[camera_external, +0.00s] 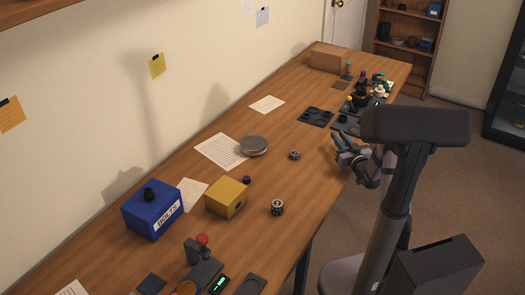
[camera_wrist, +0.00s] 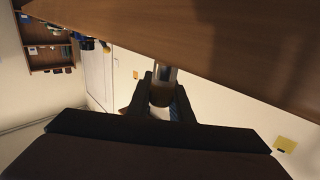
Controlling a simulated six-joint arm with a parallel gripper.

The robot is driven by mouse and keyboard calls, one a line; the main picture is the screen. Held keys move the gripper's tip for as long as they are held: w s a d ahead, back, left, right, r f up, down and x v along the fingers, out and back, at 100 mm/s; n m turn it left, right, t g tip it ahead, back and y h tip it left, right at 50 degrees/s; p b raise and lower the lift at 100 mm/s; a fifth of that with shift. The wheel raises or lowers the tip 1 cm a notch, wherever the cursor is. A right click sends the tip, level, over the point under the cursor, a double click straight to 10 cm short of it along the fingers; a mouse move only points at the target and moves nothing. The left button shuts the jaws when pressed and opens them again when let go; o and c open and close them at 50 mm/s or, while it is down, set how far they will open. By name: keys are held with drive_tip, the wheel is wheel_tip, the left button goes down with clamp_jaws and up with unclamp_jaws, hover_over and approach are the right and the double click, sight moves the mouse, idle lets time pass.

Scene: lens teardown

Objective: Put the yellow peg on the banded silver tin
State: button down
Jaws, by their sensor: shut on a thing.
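My gripper (camera_external: 345,145) is raised beyond the right edge of the table in the external view. In the wrist view my gripper (camera_wrist: 163,88) is shut on a small cylinder (camera_wrist: 161,95), pale silvery at one end and brownish at the other. I cannot tell for sure that it is the yellow peg; it is in shadow and too small to make out in the external view.
A blue bolts box (camera_external: 152,208), a yellow box (camera_external: 226,197) and two small dark ringed parts (camera_external: 294,155) (camera_external: 277,207) stand on the table. A dark tray (camera_external: 316,117) and clustered parts lie toward the far end. Bare wood lies between tin and near ringed part.

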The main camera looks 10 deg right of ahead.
drive_tip(key=shift+f, duration=0.65)
drive_tip(key=shift+f, duration=0.1)
drive_tip(key=shift+f, duration=0.15)
drive_tip(key=c, duration=1.6)
unclamp_jaws()
drive_tip(key=s, duration=0.4)
drive_tip(key=s+b, duration=0.1)
drive_tip(key=s, duration=0.2)
drive_tip(key=shift+s+d+r, duration=0.1)
drive_tip(key=shift+d+r, duration=0.1)
drive_tip(key=shift+r, duration=0.05)
drive_tip(key=shift+o, duration=0.6)
